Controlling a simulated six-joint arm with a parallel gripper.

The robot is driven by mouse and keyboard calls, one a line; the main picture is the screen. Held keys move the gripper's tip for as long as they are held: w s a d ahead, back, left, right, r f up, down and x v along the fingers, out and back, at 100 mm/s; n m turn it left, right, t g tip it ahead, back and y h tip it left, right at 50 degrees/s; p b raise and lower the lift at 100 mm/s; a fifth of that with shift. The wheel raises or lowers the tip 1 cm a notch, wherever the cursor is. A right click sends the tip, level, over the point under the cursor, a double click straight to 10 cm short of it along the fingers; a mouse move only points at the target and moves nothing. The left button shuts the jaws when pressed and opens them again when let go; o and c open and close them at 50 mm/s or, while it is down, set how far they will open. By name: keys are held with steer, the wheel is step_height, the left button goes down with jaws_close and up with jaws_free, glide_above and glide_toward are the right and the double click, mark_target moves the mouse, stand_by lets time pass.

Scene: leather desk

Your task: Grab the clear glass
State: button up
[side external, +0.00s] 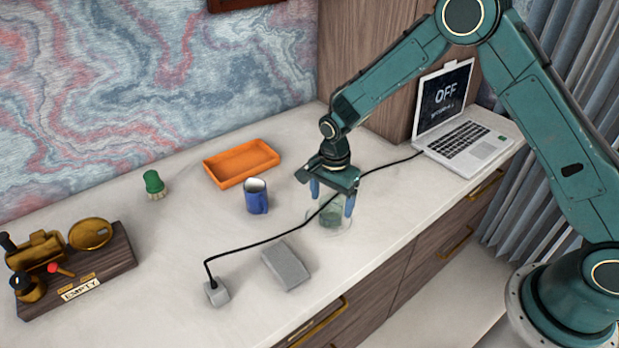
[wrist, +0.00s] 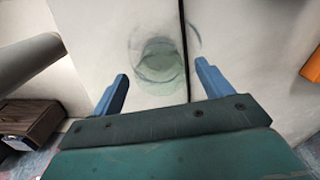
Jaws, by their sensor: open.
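The clear glass (side external: 331,214) stands on the pale desktop, see-through and faintly greenish. My gripper (side external: 331,200) points down over it, with its two blue fingers spread apart. In the side view the fingers overlap the upper part of the glass, one on each side. In the wrist view the glass (wrist: 163,58) shows beyond the fingertips of my gripper (wrist: 160,78), roughly centred between them. I see no contact between the fingers and the glass. The gripper holds nothing.
A black cable (side external: 270,240) runs past the glass from the laptop (side external: 464,135) to a small grey block (side external: 217,293). A blue mug (side external: 257,197), orange tray (side external: 241,163), grey slab (side external: 286,265) and green brush (side external: 154,183) stand left. A wooden stand (side external: 110,262) is farther left.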

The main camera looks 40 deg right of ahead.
steer(key=shift+f, duration=1.15)
steer(key=c, duration=1.1)
steer(key=shift+r, duration=0.15)
step_height(320, 180, up, 20)
steer(key=shift+f, duration=0.1)
